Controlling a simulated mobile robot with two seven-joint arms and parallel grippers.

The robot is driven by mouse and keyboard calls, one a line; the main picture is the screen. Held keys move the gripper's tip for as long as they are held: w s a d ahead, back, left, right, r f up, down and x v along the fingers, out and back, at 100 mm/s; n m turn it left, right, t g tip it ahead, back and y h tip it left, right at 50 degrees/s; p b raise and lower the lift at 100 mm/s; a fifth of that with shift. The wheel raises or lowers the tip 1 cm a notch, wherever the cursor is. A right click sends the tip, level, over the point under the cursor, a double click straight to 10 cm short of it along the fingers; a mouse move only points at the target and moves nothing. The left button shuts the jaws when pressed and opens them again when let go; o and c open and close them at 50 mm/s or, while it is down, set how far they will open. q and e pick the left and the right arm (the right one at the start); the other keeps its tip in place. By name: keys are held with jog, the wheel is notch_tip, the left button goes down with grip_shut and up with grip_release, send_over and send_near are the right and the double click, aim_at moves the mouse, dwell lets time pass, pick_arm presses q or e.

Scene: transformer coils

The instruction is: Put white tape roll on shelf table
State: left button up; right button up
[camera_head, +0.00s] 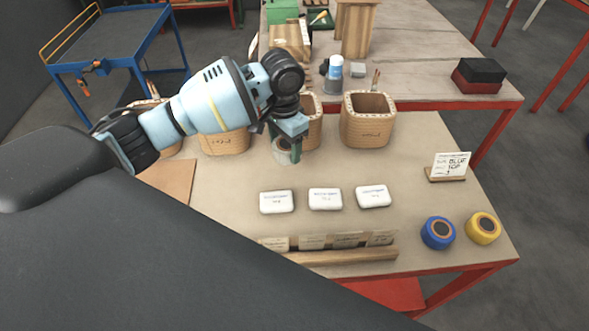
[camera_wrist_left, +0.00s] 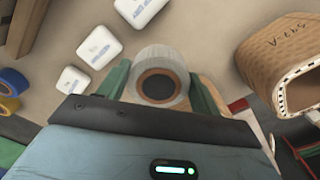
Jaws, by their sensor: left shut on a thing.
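The white tape roll (camera_head: 281,155) is between the green fingers of my left gripper (camera_head: 286,147), over the beige table (camera_head: 235,220) and in front of the wooden containers. In the left wrist view the roll (camera_wrist_left: 159,60) shows its pale side and a brown core ring, with a green finger of the left gripper (camera_wrist_left: 160,85) on each side. The gripper is shut on it. Whether the roll touches the tabletop is unclear. A second table (camera_head: 425,75) with a wooden top stands behind; I cannot tell which surface is the shelf table. My right gripper is not in view.
Open wooden containers (camera_head: 367,130) stand close behind the gripper. Several white labelled blocks (camera_head: 325,199) lie in front. Blue (camera_head: 427,233) and yellow (camera_head: 474,230) tape rolls sit at the right, near a BLUE TOP sign (camera_head: 450,165). A blue cart (camera_head: 110,45) stands at the far left.

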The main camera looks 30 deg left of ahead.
aim_at(284, 157)
pick_arm(q)
jog(key=shift+s+f, duration=0.15)
jog(key=shift+f, duration=0.05)
notch_tip(284, 157, down, 4)
jog(key=shift+r, duration=0.1)
jog(key=shift+f+b, duration=0.3)
jog(key=shift+f, duration=0.45)
notch_tip(284, 157, down, 4)
jog(key=shift+f, duration=0.1)
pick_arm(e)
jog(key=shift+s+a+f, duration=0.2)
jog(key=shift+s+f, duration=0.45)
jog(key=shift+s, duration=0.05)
pick_arm(q)
jog(key=shift+f, duration=0.15)
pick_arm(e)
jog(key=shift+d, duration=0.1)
pick_arm(q)
jog(key=o, duration=1)
jog(key=shift+o, duration=0.2)
